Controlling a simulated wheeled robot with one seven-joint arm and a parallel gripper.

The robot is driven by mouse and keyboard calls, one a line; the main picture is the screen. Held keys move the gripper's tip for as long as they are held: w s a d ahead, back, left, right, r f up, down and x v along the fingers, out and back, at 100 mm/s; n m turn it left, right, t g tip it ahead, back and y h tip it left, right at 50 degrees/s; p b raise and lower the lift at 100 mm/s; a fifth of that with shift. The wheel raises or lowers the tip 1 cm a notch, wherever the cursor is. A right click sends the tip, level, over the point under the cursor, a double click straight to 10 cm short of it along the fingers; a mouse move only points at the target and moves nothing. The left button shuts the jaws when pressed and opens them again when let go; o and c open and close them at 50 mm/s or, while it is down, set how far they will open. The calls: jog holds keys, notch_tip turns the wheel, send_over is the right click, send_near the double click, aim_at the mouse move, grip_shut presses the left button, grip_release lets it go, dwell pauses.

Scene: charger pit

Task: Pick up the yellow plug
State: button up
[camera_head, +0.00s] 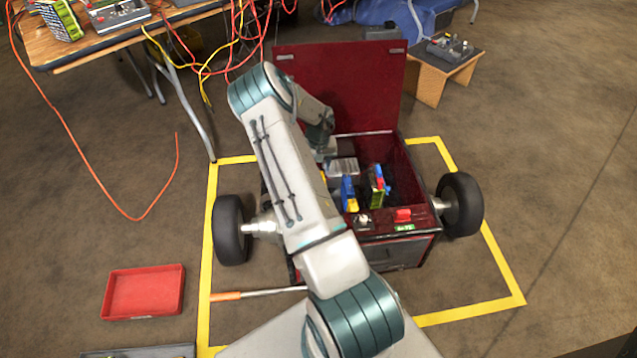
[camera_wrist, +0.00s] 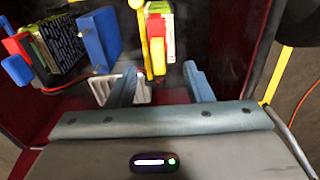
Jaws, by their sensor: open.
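A yellow plug (camera_wrist: 158,56) shows in the wrist view just beyond the gap between my fingertips, against a light green board with red on its top. My gripper (camera_wrist: 161,76) is open, with one blue-grey finger on each side and nothing held between them. I cannot tell the exact depth between the plug and the fingers. In the head view a yellow piece (camera_head: 352,204) sits beside a blue block inside the dark red open box (camera_head: 400,248); my arm covers part of the box, and my gripper is hidden there.
A raised red lid (camera_head: 345,85) stands behind the box. A blue block (camera_wrist: 98,40) and a dark circuit board (camera_wrist: 58,48) lie left of my fingers. Black wheels (camera_head: 230,230) flank the box. A red tray (camera_head: 143,292) lies on the floor, with clear floor at right.

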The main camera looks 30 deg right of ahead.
jog(key=f+b, duration=0.1)
jog(key=f, duration=0.2)
jog(key=f+b, duration=0.1)
jog(key=f, duration=0.3)
jog(key=shift+s, duration=0.2)
jog(key=shift+r, duration=0.1)
grip_shut()
